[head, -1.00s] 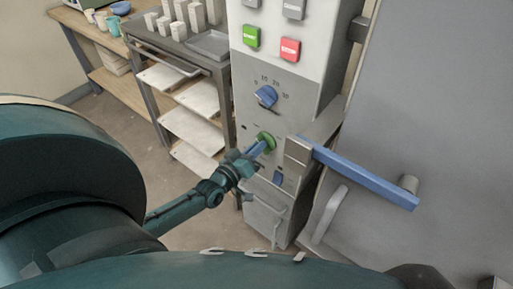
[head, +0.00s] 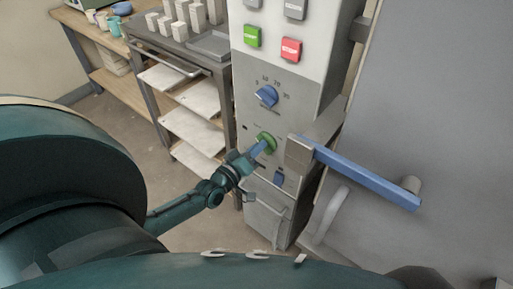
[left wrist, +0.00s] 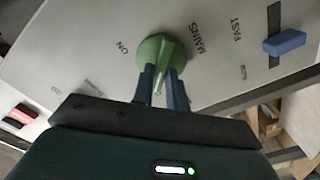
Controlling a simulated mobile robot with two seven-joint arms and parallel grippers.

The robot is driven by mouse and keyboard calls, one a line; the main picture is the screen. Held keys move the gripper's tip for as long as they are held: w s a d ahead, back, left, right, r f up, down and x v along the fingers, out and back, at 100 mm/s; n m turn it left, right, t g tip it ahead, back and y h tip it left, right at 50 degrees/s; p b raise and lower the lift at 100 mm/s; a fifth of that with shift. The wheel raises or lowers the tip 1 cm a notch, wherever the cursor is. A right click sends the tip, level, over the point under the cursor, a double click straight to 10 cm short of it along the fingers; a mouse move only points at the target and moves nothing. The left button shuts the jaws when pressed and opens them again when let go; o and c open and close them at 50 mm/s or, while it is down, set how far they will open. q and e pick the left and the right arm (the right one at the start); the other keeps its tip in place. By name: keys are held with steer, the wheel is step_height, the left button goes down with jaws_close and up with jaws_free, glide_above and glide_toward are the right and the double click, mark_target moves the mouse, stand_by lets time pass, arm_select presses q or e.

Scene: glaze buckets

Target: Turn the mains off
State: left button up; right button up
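The mains switch is a round green knob (head: 265,143) on the front of the grey machine. In the left wrist view the green knob (left wrist: 163,52) has MAINS printed at its right and ON at its left. My left gripper (head: 257,152) is at the knob. In the left wrist view the two blue fingers of my left gripper (left wrist: 161,78) are close together, one on each side of a narrow pale rib on the knob; they appear shut on it. The fingers hide part of the knob. My right gripper is not in view.
Above are a blue dial (head: 266,96), a green button (head: 252,36) and a red stop button (head: 290,48). A small blue switch (head: 279,177) is below right. A long blue door handle (head: 366,178) juts out at right. A shelved cart (head: 183,75) stands left.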

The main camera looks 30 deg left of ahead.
arm_select(q)
steer(key=o, duration=0.4)
steer(key=shift+s, duration=0.15)
steer(key=s, duration=0.8)
steer(key=s+a, duration=0.1)
steer(key=s, duration=0.4)
steer(key=shift+w, duration=0.1)
